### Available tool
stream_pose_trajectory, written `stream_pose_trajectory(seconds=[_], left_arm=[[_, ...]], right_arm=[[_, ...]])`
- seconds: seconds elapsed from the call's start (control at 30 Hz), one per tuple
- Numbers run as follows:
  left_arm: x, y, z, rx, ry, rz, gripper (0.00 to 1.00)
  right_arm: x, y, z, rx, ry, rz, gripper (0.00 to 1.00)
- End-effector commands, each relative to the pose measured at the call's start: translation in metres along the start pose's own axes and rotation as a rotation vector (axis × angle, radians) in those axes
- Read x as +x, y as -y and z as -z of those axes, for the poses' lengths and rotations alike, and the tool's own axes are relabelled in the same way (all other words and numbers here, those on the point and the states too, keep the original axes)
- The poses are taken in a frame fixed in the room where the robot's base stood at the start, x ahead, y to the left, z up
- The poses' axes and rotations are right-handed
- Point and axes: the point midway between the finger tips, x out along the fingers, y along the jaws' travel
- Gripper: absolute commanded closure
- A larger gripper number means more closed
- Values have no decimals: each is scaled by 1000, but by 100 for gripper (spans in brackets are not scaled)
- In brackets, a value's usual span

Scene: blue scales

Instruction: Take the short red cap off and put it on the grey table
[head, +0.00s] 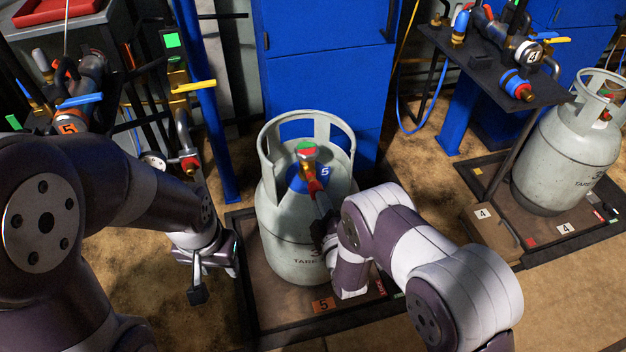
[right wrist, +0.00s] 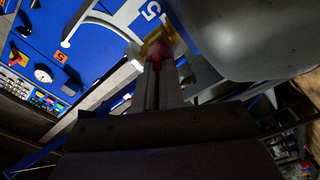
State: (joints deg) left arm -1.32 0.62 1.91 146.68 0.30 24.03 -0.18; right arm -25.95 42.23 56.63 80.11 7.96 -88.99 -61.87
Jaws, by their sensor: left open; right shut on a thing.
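The short red cap (head: 314,186) is at the valve (head: 306,152) on top of the grey gas cylinder (head: 285,235). My right gripper (head: 319,194) reaches in from the right and is shut on the cap. In the right wrist view the red cap (right wrist: 160,54) shows between the fingertips, against the brass valve (right wrist: 155,38); I cannot tell whether it is still seated. My left gripper (head: 200,280) is open and empty, left of the cylinder. A grey table (head: 78,24) is at the upper left.
The cylinder stands on a dark scale platform (head: 262,312) marked 5. A blue post (head: 208,110) and hoses with valves (head: 190,160) stand left of it. A red tray (head: 40,10) lies on the grey table. A second cylinder (head: 560,160) and a dark shelf (head: 490,68) are at right.

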Motion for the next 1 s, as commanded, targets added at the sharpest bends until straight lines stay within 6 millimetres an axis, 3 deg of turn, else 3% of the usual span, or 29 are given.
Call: stream_pose_trajectory(seconds=[0.43, 1.0], left_arm=[[-5, 0, 1, 0, 0, 0, 57], [-25, 0, 3, 0, 0, 0, 57]], right_arm=[[-8, -1, 1, 0, 0, 1, 100], [-63, 0, 0, 0, 0, 1, 100]])
